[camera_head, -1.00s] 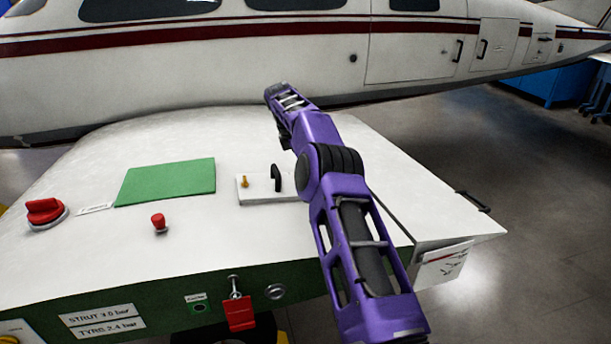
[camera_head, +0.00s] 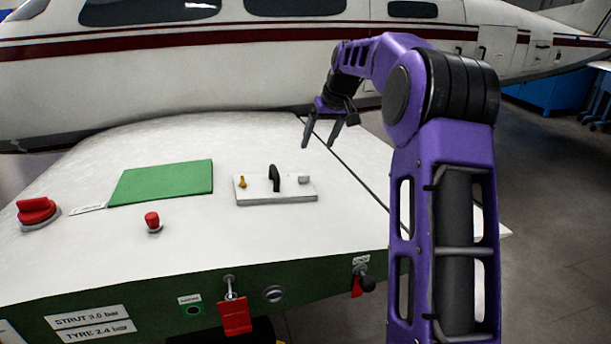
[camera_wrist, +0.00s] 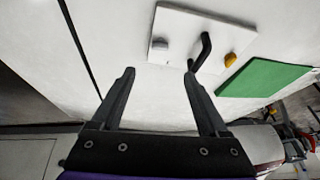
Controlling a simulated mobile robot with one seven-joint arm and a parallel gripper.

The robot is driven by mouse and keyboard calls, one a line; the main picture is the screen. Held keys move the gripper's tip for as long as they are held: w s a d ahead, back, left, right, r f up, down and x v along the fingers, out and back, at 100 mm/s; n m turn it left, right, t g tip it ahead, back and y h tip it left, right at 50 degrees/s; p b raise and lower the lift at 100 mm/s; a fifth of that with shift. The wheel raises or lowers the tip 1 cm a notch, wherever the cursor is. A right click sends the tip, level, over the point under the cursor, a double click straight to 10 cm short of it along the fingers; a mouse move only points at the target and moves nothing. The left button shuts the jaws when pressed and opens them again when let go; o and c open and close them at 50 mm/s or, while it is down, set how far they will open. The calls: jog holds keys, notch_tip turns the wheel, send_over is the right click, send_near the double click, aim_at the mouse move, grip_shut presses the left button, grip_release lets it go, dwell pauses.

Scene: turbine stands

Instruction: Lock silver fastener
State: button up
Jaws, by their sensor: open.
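A small white plate (camera_head: 275,197) lies on the white top of the stand. It carries a silver fastener (camera_head: 304,180) at its right end, a black upright handle (camera_head: 274,177) in the middle and a gold fastener (camera_head: 242,182) at its left. My gripper (camera_head: 323,146) is open and empty above the panel, behind and to the right of the plate, pointing down. In the wrist view the silver fastener (camera_wrist: 160,44) shows beyond the open fingers (camera_wrist: 158,80), with the black handle (camera_wrist: 201,52) and gold fastener (camera_wrist: 230,60) to its right. Nothing touches the fingers.
A green mat (camera_head: 162,183), a small red knob (camera_head: 153,221) and a large red knob (camera_head: 37,212) are on the panel's left part. The aircraft fuselage (camera_head: 200,75) stands behind. A red tag (camera_head: 235,316) hangs at the front edge. The panel around the plate is clear.

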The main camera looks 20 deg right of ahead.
aim_at(304, 176)
jog(key=b+x, duration=0.1)
jog(key=x, duration=1.3)
jog(key=shift+a, duration=0.1)
grip_shut()
